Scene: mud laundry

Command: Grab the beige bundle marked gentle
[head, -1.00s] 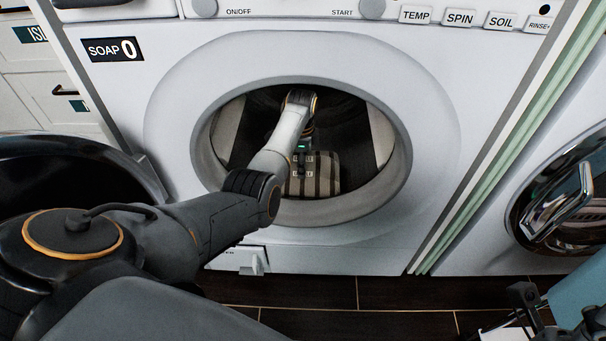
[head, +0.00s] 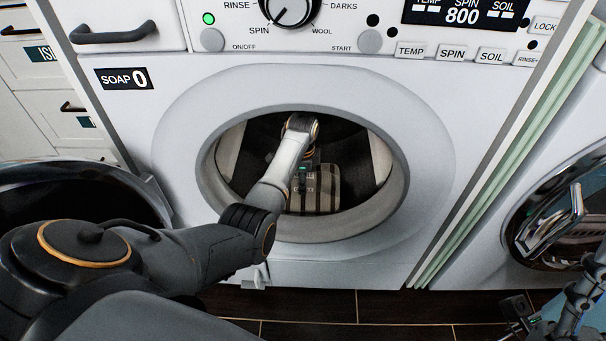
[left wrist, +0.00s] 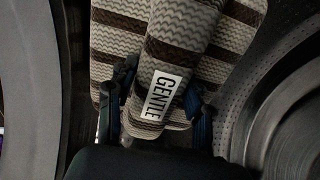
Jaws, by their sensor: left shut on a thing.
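The beige bundle (head: 328,190) has dark brown stripes and lies inside the open drum of the front-loading washer (head: 425,190). In the left wrist view the bundle (left wrist: 205,45) fills the upper middle, and its white label reads GENTLE (left wrist: 160,96). My left arm reaches through the round door opening. My left gripper (head: 303,181) is at the bundle's near end. In the left wrist view its fingers (left wrist: 160,108) are shut on the bundle, one on each side of the label. My right gripper (head: 518,318) shows only partly at the lower right, dark and small.
The washer's round rim (head: 398,200) surrounds my left arm closely. A dark round tub or open door (head: 60,195) stands at the left. A second machine with a chrome door handle (head: 552,225) is at the right. Dark floor tiles (head: 340,305) lie below.

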